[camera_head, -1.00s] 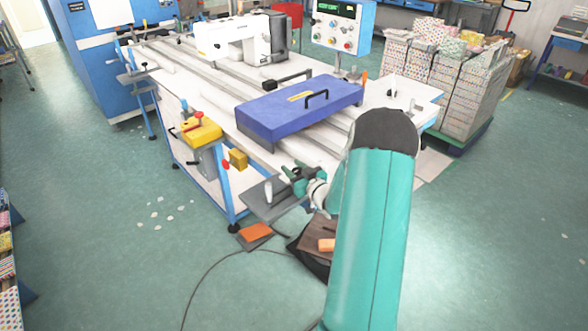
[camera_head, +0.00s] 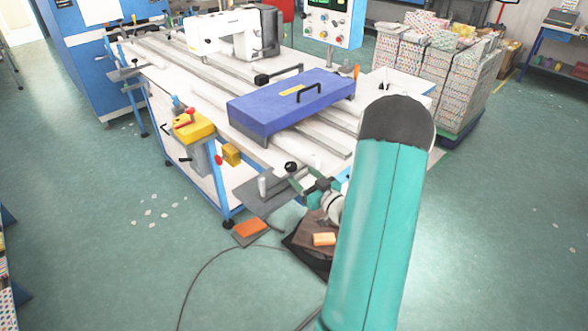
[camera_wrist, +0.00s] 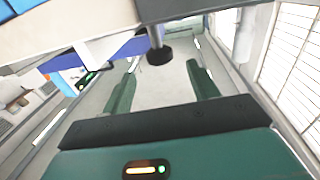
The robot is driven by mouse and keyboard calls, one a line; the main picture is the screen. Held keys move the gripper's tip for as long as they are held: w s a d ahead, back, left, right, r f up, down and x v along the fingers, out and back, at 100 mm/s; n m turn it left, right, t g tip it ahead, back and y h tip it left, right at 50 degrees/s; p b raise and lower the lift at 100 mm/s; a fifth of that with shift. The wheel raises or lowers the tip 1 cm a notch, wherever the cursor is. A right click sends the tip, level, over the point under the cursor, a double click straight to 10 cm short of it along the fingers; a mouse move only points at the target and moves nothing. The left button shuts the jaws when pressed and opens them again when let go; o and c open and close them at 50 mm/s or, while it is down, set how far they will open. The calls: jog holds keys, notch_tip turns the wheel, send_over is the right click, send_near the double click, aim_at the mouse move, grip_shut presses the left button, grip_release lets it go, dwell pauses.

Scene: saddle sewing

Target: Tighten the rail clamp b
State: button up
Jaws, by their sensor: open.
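A black round knob on a short stem (camera_head: 291,167) shows at the near edge of the table; I take it to be rail clamp b, though no label can be read. In the wrist view, the knob (camera_wrist: 159,56) hangs into the gap between my fingertips, closer to the upper edge of the picture. My gripper (camera_head: 306,181) is beside the knob, with its green fingers spread. In the wrist view my gripper (camera_wrist: 161,68) is open, with clear space between each finger and the knob. I cannot tell how deep the knob sits between the fingers.
A blue box with a black handle (camera_head: 290,105) lies on the white table behind the knob. A grey side shelf (camera_head: 262,193) with a white cylinder is left of my gripper. A yellow block (camera_head: 194,128) is on the table's left side. Floor at left is open.

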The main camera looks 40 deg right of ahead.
jog(key=shift+s+a, duration=0.2)
jog(key=shift+s, duration=2.1)
jog(key=w+a+r+g+h, duration=0.1)
jog(key=w+a+r+g, duration=0.25)
jog(key=a+r, duration=0.35)
jog(key=w+a+r+g+h, duration=0.2)
jog(key=a+r+g, duration=0.2)
jog(key=a+r, duration=0.35)
jog(key=s+a+r+g+y, duration=0.2)
jog(key=s+a, duration=0.7)
jog(key=a, duration=0.1)
jog(key=s+a+r+n+g+y, duration=0.1)
jog(key=s+a+r+g+y, duration=0.1)
jog(key=s+a, duration=0.7)
jog(key=shift+a+r+g+y, duration=0.35)
jog(key=shift+a+g, duration=0.1)
jog(key=shift+a, duration=0.6)
